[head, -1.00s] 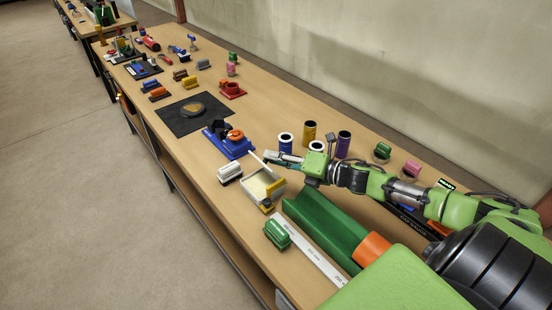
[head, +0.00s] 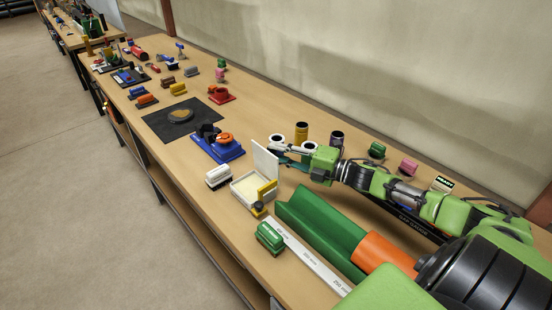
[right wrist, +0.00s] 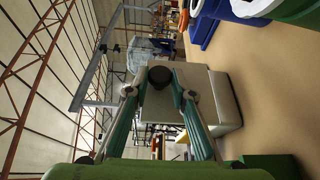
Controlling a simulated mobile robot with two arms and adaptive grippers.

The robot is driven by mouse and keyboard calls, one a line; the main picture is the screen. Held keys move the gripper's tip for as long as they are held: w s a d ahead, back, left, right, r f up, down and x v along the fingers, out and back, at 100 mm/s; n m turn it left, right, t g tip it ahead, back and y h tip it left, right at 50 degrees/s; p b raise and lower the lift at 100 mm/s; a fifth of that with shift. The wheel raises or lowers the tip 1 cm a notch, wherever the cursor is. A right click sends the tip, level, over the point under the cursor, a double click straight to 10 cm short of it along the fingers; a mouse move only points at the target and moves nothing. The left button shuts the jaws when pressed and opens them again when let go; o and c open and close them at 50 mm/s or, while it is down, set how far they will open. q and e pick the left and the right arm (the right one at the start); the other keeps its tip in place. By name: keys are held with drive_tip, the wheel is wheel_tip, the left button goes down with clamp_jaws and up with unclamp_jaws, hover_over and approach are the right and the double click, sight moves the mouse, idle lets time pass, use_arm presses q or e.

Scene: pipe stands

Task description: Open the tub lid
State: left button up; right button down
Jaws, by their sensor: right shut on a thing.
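The tub (head: 244,190) is a small pale box on the bench, open at the top, with cream contents or floor showing. Its white lid (head: 264,161) stands raised, roughly upright, along the tub's far right edge. My right gripper (head: 277,157) is at the outer face of the lid. In the right wrist view the fingers (right wrist: 154,84) close around a dark round knob (right wrist: 160,76) on the pale lid panel (right wrist: 162,103). The tub body shows beside it (right wrist: 223,103). My left gripper is not in view.
A blue fixture with an orange part (head: 218,147) stands just beyond the tub. A green trough (head: 318,232) lies nearer. Several spools (head: 301,132) stand behind my gripper.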

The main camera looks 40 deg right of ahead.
drive_tip(key=shift+d+f, duration=0.1)
drive_tip(key=shift+d, duration=0.1)
idle(0.3)
drive_tip(key=c, duration=1.8)
unclamp_jaws()
drive_tip(key=shift+o, duration=0.2)
drive_tip(key=shift+s, duration=0.1)
drive_tip(key=v, duration=1.2)
